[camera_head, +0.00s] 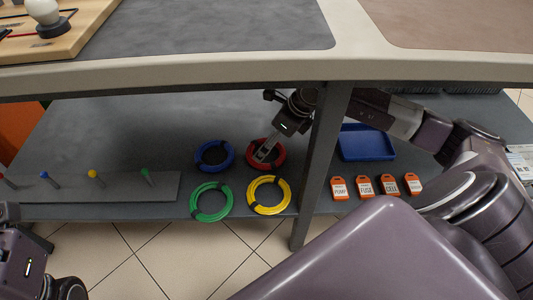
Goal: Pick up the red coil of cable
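The red coil of cable (279,152) lies on the lower grey shelf, at the back right of a group of coils. My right gripper (262,155) reaches in from the right, behind the shelf's upright, with its fingers over the red coil. The fingers cover part of the coil. I cannot tell whether they touch it or are closed on it. My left gripper (66,288) is only partly in view at the bottom left corner, away from the coils, and its fingers are not clear.
Blue (201,164), green (197,211) and yellow (285,207) coils lie close by. A grey upright (316,175) stands just right of the red coil. The tabletop edge (200,73) overhangs the shelf. A blue tray (367,155) and orange tags (365,187) lie right; a pegged strip (110,188) left.

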